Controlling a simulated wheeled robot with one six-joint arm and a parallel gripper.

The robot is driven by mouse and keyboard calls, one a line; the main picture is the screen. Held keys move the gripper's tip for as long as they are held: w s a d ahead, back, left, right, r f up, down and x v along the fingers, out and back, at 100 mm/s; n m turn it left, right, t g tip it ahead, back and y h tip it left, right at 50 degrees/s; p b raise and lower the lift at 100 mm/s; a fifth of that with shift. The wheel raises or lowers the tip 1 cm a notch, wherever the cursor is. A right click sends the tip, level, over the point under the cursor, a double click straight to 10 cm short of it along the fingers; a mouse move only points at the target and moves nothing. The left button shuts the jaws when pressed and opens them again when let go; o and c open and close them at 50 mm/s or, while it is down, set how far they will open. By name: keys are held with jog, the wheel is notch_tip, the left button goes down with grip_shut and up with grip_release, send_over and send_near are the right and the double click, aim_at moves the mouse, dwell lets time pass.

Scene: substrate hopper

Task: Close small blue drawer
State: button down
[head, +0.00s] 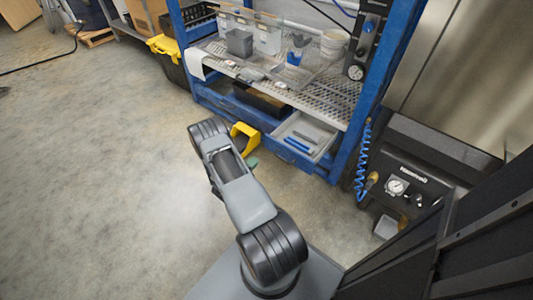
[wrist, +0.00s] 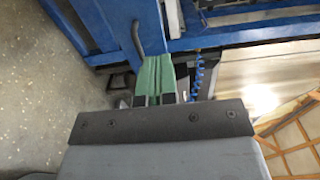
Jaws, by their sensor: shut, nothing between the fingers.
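The small blue drawer (head: 291,155) is pulled out under the right end of the blue workbench in the head view. Its pale inside shows, with blue and dark items lying in it. In the wrist view a blue panel with a dark curved handle (wrist: 138,35) lies just beyond the fingers; it looks like the drawer front. My gripper's green fingers (wrist: 157,65) are together and empty. In the head view only a bit of green of my gripper (head: 252,163) shows beside my arm, in front of and below the drawer. I cannot tell whether the fingers touch the drawer.
A black machine with a gauge (head: 397,187) and a coiled blue hose (head: 363,165) stand to the right.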

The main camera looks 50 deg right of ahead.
aim_at(276, 141)
jog(key=d+b, duration=0.3)
jog(key=d, duration=1)
jog(key=shift+s+d+f, duration=0.1)
jog(key=shift+d+f, duration=0.05)
jog(key=shift+d, duration=0.2)
